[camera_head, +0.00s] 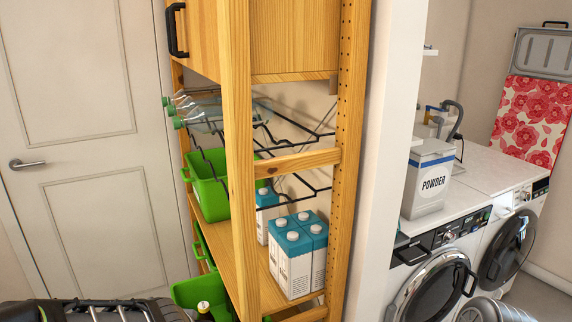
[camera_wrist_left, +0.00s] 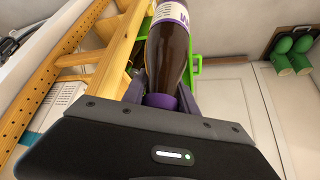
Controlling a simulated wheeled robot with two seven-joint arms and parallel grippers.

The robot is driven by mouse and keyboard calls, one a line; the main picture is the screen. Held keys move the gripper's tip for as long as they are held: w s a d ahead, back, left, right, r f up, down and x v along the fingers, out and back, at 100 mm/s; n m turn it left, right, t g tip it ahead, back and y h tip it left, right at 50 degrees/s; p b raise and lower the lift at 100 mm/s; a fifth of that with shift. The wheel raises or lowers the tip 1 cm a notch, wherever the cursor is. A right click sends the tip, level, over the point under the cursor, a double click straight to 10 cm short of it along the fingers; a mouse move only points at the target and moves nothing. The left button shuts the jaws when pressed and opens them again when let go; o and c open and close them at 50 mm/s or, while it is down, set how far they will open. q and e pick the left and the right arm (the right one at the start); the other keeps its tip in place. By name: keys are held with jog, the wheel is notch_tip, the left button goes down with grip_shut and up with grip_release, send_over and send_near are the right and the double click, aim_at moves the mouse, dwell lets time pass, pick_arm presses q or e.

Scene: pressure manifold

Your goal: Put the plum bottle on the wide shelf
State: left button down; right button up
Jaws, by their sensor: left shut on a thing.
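The plum bottle (camera_wrist_left: 167,52) is brown glass with a pale and purple label and a purple part at the end nearest the camera. In the left wrist view, my left gripper (camera_wrist_left: 163,92) is shut on that purple end. The bottle's far end is cut off by the frame. In the head view I cannot make out the left gripper or the held bottle. A wooden shelf (camera_head: 232,257) in the open rack holds blue-topped white cartons (camera_head: 297,257); I cannot tell whether it is the wide shelf. My right gripper is not in view.
Clear bottles lie on a wire rack (camera_head: 283,140) above. Green bins (camera_head: 210,185) stand on the left; a dark bottle with a pale cap (camera_head: 203,307) is low down. A wooden post (camera_head: 240,160) stands before the shelves. Cartons crowd the shelf's right part.

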pick_arm(q)
jog(key=shift+w+r, duration=0.1)
jog(key=shift+r, duration=0.05)
jog(key=r, duration=0.5)
jog(key=shift+w, duration=0.25)
